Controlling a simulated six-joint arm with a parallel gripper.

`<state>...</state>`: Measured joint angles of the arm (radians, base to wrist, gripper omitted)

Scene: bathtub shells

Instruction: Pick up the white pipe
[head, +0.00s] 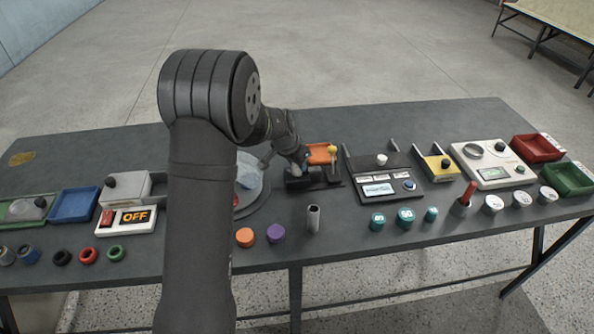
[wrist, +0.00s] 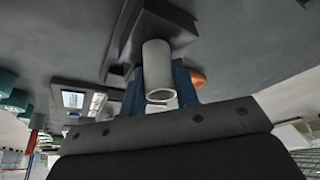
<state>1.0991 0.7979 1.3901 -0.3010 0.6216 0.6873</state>
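The white pipe (wrist: 157,62) shows in the wrist view as a short, hollow tube with its open end toward the camera. It stands out in front of a dark block (wrist: 150,20). The blue fingers of my gripper (wrist: 160,88) lie on either side of the pipe, close to its walls; whether they press on it I cannot tell. In the head view my gripper (head: 303,162) is low over a dark stand (head: 312,180) beside an orange tray (head: 320,152). I cannot make out the pipe between the fingers there.
A grey upright tube (head: 313,219) stands in front of the stand, near an orange disc (head: 244,237) and a purple disc (head: 276,233). A dark panel with a screen (head: 385,182) is to the right. Teal containers (head: 405,217) stand at the front edge. My arm hides part of the table.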

